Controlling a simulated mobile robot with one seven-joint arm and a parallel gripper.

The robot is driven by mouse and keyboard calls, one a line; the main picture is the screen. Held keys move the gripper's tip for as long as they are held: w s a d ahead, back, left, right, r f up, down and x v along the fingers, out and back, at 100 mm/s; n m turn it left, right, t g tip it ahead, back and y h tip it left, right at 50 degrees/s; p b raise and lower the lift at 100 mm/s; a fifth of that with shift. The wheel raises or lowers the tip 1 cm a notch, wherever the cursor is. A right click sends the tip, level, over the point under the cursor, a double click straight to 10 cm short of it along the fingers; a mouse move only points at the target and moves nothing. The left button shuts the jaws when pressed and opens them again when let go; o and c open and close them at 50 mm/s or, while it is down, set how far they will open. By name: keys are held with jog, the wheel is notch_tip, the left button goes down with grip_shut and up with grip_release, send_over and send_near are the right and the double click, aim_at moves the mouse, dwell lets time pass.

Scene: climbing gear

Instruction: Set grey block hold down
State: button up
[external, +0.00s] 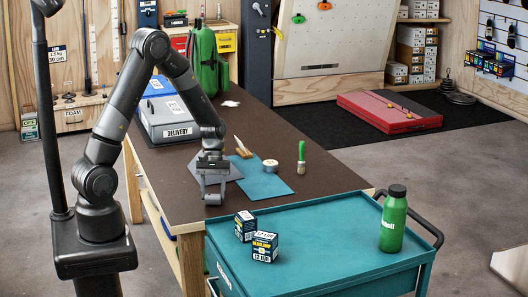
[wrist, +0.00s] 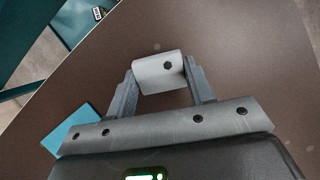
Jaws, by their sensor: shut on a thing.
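The grey block hold (wrist: 158,74) is a small, smooth grey piece with a dark bolt hole, seen in the wrist view. My gripper (wrist: 160,78) is shut on it, with one finger at each side. In the external view my gripper (external: 213,198) points down near the front left edge of the brown-topped workbench (external: 325,180). The hold is small there and partly hidden by the fingers. I cannot tell whether it touches the bench top or hangs just above it.
A grey mat (external: 233,168) and a blue mat (external: 262,187) lie behind my gripper. A brush (external: 302,160), tape roll (external: 270,165) and grey delivery box (external: 172,122) are on the bench. A teal cart (external: 330,235) with a green bottle (external: 394,222) and two small boxes (external: 264,247) stands in front.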

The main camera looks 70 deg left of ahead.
jog(key=shift+f, duration=0.3)
jog(key=shift+f, duration=0.15)
jog(key=o, duration=1)
jog(key=shift+c, duration=0.2)
jog(key=v, duration=1.2)
jog(key=s+d+r+m+t+y, duration=0.4)
jog(key=s+d+r+m+t, duration=0.3)
jog(key=s+d+r+m, duration=0.6)
jog(key=shift+s+d+r, duration=0.85)
jog(key=shift+s+r, duration=1.3)
jog(key=shift+s, duration=0.1)
